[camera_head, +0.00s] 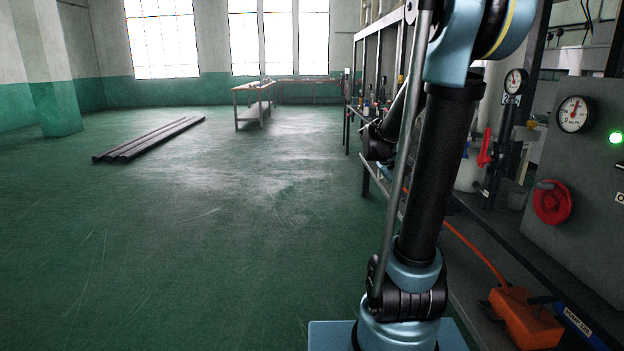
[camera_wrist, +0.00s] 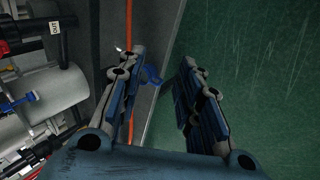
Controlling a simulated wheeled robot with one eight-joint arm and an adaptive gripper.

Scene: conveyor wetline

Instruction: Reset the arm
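My gripper (camera_wrist: 164,88) shows in the wrist view with its two fingers spread apart and nothing between them. It points down toward the green floor and the grey edge of the equipment base. A small blue part (camera_wrist: 151,75) shows beyond the left finger; I cannot tell what it is. In the head view my arm (camera_head: 430,170) stands upright at the right of centre. My gripper is not visible in the head view.
The equipment on the right has a grey panel with a gauge (camera_head: 575,114), a red handwheel (camera_head: 552,202) and a lit green lamp (camera_head: 616,137). An orange box (camera_head: 526,318) sits low there. Dark beams (camera_head: 150,140) lie on the otherwise open floor, left. A table (camera_head: 253,89) stands farther back.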

